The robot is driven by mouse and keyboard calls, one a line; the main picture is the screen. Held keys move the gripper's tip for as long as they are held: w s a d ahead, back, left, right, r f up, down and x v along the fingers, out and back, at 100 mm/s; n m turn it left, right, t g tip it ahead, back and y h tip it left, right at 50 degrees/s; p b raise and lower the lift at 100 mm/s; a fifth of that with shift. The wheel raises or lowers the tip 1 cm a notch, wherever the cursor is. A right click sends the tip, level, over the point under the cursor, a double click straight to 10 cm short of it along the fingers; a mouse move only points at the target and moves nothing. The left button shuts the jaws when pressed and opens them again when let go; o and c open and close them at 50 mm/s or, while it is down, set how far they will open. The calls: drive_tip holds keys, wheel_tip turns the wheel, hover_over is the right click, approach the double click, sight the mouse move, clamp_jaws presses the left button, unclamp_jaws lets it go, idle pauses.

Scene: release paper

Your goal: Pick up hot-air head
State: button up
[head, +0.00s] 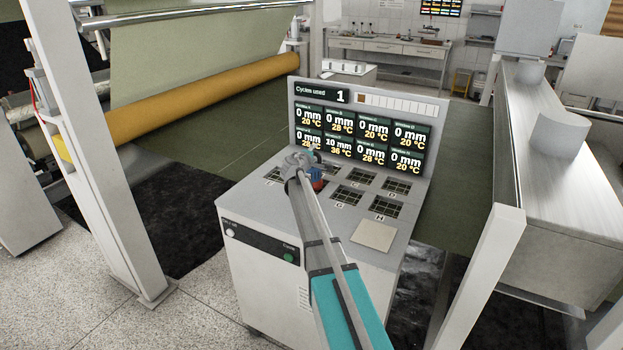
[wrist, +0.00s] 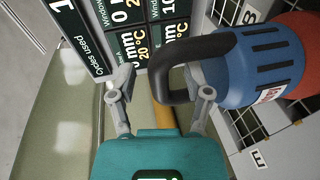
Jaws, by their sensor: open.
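The hot-air head (wrist: 262,58) has a blue ribbed body, a red end and a black looped handle (wrist: 215,46). In the head view the hot-air head (head: 317,183) is small and partly hidden by my gripper, over the console's grid panels. My gripper (wrist: 158,88) is open, with its fingers spread either side of the handle's curved end in the wrist view. I cannot tell whether a finger touches the handle. In the head view my gripper (head: 301,160) is just above and left of the blue and red body.
The console (head: 270,235) has a sloped top with several square grids (head: 347,194). Its upright display (head: 366,130) stands close behind my gripper. A pale square plate (head: 373,236) lies at the front right. White frame posts (head: 95,150) flank the console.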

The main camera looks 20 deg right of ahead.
idle(0.4)
clamp_jaws()
